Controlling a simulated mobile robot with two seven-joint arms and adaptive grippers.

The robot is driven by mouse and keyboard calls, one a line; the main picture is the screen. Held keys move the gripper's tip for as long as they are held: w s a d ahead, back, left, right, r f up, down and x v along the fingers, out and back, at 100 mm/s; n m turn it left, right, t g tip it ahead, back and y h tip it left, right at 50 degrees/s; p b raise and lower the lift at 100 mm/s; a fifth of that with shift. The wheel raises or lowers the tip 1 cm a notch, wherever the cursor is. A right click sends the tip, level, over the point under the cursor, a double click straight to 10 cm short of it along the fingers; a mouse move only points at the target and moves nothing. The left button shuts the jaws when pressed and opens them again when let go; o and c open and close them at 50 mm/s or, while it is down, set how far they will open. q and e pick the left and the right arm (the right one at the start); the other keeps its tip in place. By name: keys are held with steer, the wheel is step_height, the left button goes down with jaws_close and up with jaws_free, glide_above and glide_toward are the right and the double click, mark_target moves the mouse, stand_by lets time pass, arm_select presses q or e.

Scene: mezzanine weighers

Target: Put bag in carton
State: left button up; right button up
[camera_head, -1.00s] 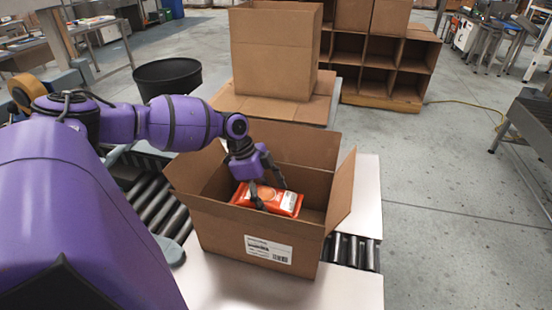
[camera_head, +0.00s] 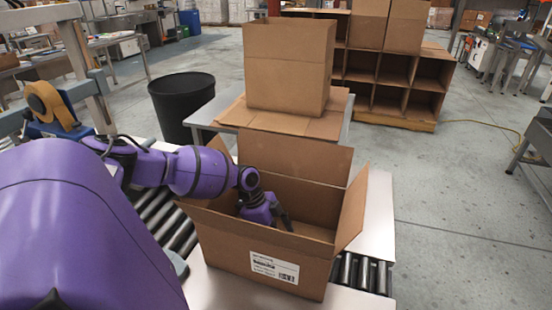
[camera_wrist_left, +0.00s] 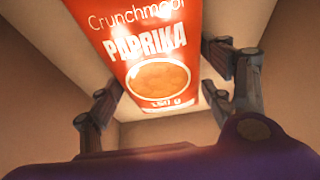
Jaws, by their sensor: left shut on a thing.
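The open carton (camera_head: 222,245) stands upright on the packing surface with its flaps spread and a white label on its front wall. My left gripper (camera_head: 270,222) reaches down inside it, its fingertips partly hidden by the front wall. The orange-red bag (camera_wrist_left: 152,50), printed "PAPRIKA", shows in the left wrist view between the two fingers of my left gripper (camera_wrist_left: 160,92), which is shut on it. Brown carton walls surround the bag there. The bag is hidden in the head view, and I cannot tell whether it touches the carton floor. My right gripper is not in view.
Another open carton (camera_head: 287,72) stands behind on flat cardboard on a table. A black bin (camera_head: 181,105) is at the left, near a tape dispenser (camera_head: 48,104). A cardboard shelf (camera_head: 392,98) stands at the back. Rollers (camera_head: 362,274) run beneath the carton.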

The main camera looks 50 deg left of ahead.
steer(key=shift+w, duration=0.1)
arm_select(q)
steer(key=shift+f, duration=0.1)
steer(key=o, duration=1)
steer(key=shift+o, duration=1.3)
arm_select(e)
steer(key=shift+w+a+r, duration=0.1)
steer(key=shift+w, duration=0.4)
arm_select(q)
steer(key=p+v, duration=0.1)
steer(key=v, duration=1)
steer(key=shift+s+a+r, duration=0.1)
steer(key=shift+a+r, duration=0.05)
steer(key=shift+r, duration=0.5)
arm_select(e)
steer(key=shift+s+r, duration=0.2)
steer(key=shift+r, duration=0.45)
arm_select(q)
steer(key=shift+p, duration=0.3)
